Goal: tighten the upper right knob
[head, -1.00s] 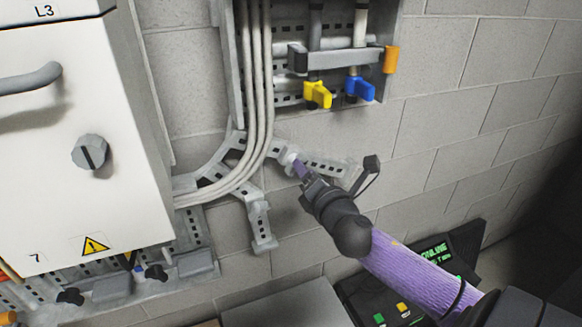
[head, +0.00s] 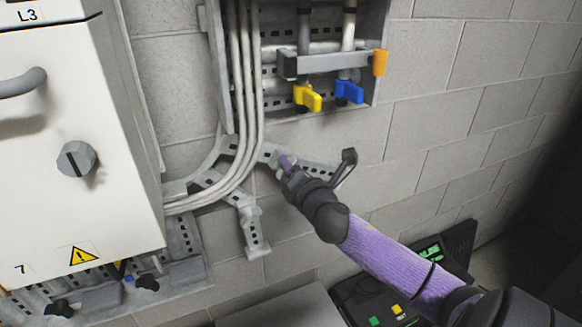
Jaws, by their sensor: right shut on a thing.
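The upper right knob (head: 275,160) is a small pale knob on the right branch of the grey slotted bracket (head: 318,169). It is mostly hidden behind my fingers. A second small pale knob (head: 252,211) shows on the lower branch of the bracket, apart from my gripper. My left gripper is out of view.
Pale cables (head: 246,100) run down past the bracket. A white cabinet (head: 75,200) stands at left. A dark console (head: 372,300) is below my arm. The right wall is clear.

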